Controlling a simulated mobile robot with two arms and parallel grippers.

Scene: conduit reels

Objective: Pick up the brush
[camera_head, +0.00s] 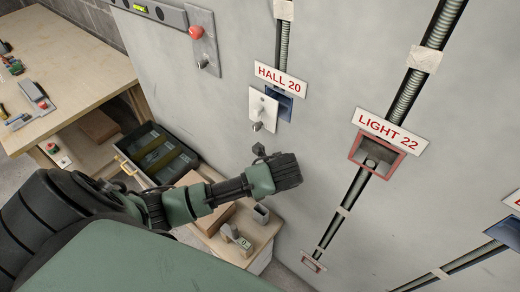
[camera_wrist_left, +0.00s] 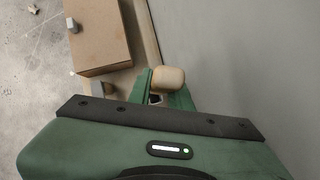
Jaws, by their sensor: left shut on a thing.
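In the left wrist view, my left gripper (camera_wrist_left: 160,97) is shut on a tan, rounded wooden piece (camera_wrist_left: 168,79), which looks like one end of the brush. The rest of it is hidden behind the green fingers and the hand. In the head view, my left arm reaches in from the left and the left gripper (camera_head: 275,175) is raised in front of the grey wall. The arm and hand hide the held piece there. My right gripper is not in view.
A cardboard box (camera_head: 202,203) sits on a low wooden surface below the arm; it also shows in the wrist view (camera_wrist_left: 100,38). A dark open drawer (camera_head: 165,152) and a workbench (camera_head: 70,65) stand left. The wall carries HALL 20 (camera_head: 282,80) and LIGHT 22 (camera_head: 390,131) signs, boxes and conduits.

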